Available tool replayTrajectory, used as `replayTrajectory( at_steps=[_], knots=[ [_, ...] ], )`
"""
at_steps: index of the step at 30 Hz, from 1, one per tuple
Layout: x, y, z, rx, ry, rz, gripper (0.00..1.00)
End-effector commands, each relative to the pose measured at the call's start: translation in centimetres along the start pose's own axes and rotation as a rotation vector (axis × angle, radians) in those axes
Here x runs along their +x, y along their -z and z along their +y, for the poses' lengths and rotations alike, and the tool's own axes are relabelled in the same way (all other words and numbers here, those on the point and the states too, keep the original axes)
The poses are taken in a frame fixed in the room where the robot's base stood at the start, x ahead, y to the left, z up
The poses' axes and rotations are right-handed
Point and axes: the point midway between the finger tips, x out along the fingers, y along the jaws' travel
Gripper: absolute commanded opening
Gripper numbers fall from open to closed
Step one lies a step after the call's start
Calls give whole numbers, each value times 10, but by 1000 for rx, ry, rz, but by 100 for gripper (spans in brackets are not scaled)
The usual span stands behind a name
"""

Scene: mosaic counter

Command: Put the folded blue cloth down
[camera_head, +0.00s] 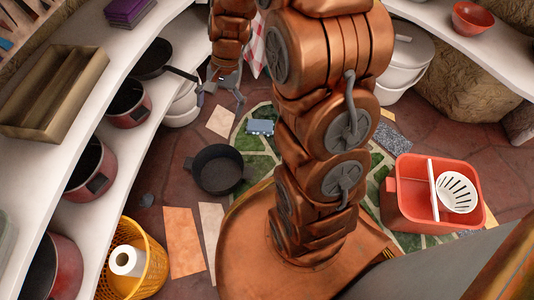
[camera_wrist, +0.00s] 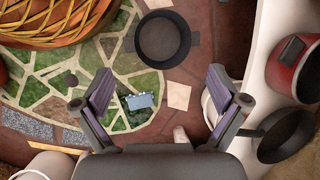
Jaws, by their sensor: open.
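A small blue rectangular item (camera_head: 260,127) lies on the green mosaic floor; it looks like the folded blue cloth, but it is too small to be sure. It also shows in the wrist view (camera_wrist: 140,101), between the lines of my fingers and below them. My gripper (camera_head: 222,94) is open and empty, up and left of the blue item in the head view. In the wrist view both fingers of my gripper (camera_wrist: 160,80) are spread wide, with nothing between them.
A dark pot (camera_head: 218,169) stands on the floor. White shelves (camera_head: 150,138) with pans curve along the left. A yellow basket (camera_head: 150,262) and a red tub (camera_head: 408,211) stand on the floor. A folded purple cloth (camera_head: 128,12) lies on the upper shelf.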

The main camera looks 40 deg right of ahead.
Motion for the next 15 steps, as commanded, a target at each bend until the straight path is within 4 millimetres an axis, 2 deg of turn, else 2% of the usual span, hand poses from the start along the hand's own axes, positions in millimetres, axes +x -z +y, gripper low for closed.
replayTrajectory(
  at_steps=[1,6,15],
  knots=[
    [-7,-16,3,-52,-18,4,97],
    [-21,-66,23,-221,-92,-2,97],
    [-41,-140,73,-499,-228,-9,97]
  ],
)
